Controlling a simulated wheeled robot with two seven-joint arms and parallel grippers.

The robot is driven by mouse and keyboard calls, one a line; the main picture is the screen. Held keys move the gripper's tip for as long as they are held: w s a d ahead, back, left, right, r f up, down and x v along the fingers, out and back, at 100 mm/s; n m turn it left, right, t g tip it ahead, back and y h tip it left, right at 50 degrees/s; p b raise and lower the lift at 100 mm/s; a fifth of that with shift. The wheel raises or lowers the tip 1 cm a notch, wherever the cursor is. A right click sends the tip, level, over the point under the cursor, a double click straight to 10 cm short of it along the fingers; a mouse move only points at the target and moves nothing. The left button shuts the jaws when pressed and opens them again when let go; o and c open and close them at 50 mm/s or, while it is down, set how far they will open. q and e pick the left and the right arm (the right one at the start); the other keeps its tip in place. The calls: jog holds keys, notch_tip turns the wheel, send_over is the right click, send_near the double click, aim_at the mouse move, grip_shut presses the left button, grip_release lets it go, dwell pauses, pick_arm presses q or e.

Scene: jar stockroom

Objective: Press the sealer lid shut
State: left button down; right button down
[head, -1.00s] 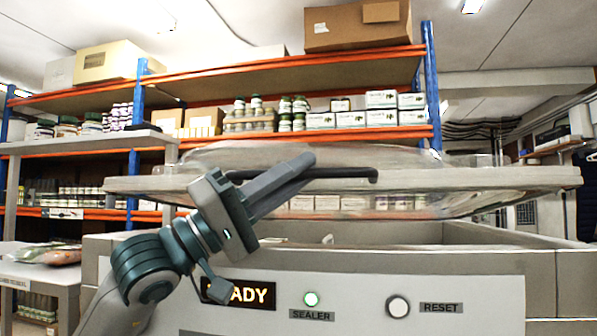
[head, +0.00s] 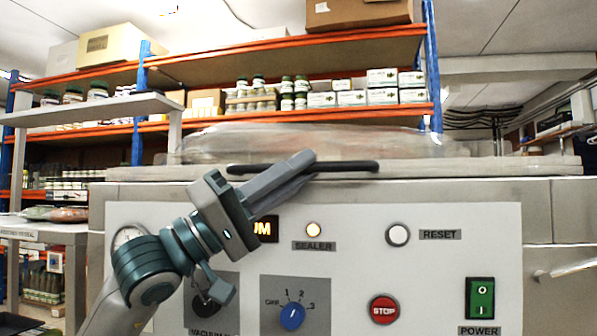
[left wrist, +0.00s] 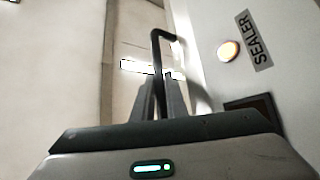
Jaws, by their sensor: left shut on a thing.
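The sealer lid (head: 480,167) is a pale frame with a clear dome (head: 300,142). It lies level and down on the sealer body (head: 555,205), with no visible gap along the front edge. My left gripper (head: 303,168) is shut on the black lid handle (head: 350,166) at the front of the lid. In the left wrist view its fingers (left wrist: 160,98) close around the handle bar (left wrist: 156,60). The sealer lamp (head: 313,230) glows amber. My right gripper is not in view.
The front panel carries a reset button (head: 398,235), a red stop button (head: 383,309), a green power switch (head: 480,298) and a blue dial (head: 292,316). A side table (head: 40,232) stands at left. Stocked orange shelves (head: 290,118) stand behind.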

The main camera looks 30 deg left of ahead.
pick_arm(q)
jog(key=shift+w+d+f, duration=0.2)
jog(key=shift+w+f, duration=0.05)
jog(key=shift+f, duration=0.4)
jog(key=c, duration=2)
grip_release()
jog(key=shift+o, duration=1.2)
jog(key=shift+w+a+f, duration=0.1)
jog(key=shift+w+a, duration=0.05)
jog(key=shift+r, duration=0.2)
